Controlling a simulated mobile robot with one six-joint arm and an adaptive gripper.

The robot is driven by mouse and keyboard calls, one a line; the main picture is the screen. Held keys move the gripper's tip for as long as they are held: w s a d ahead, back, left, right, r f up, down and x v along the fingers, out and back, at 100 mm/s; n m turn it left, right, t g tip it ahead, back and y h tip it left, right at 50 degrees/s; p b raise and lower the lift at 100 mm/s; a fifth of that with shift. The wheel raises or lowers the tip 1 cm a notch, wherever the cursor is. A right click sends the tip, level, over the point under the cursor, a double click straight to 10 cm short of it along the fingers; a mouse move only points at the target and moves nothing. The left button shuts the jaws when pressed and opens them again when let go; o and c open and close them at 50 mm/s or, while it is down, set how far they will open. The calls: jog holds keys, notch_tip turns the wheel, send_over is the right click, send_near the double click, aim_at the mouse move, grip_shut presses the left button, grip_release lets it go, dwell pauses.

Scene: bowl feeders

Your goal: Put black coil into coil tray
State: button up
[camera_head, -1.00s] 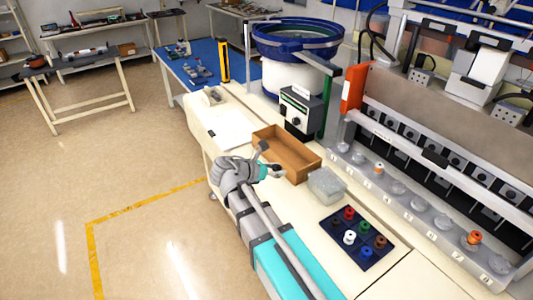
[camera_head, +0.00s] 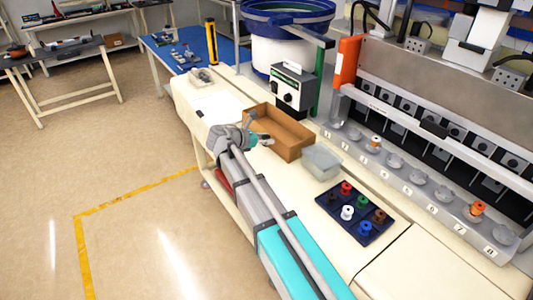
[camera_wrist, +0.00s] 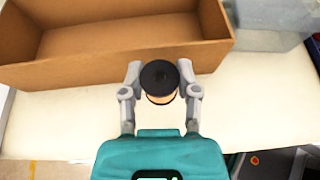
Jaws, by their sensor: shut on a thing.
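My gripper (camera_wrist: 159,88) is shut on a black coil (camera_wrist: 159,76), seen from above in the wrist view with a black round flange and an orange-copper band below it. The fingers hold it from both sides. In the head view my gripper (camera_head: 260,129) is at the near left side of a brown open box, and the coil cannot be made out there. The coil tray (camera_head: 350,228) is dark blue and lies on the bench to the right of the gripper. It holds several coils, including red, green, white, brown and blue ones.
A numbered row of fixture cups (camera_head: 418,177) runs behind. The blue bowl feeder (camera_head: 288,20) is at the back. Bare bench lies left of the tray.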

aim_at(272, 147)
jog(key=shift+w+f+b, duration=0.45)
jog(key=shift+w+f, duration=0.25)
jog(key=shift+f, duration=0.1)
jog(key=shift+w+f+b, duration=0.45)
jog(key=shift+f+b, duration=1.55)
jog(key=shift+f, duration=0.1)
jog(key=o, duration=0.9)
jog(key=shift+o, duration=0.2)
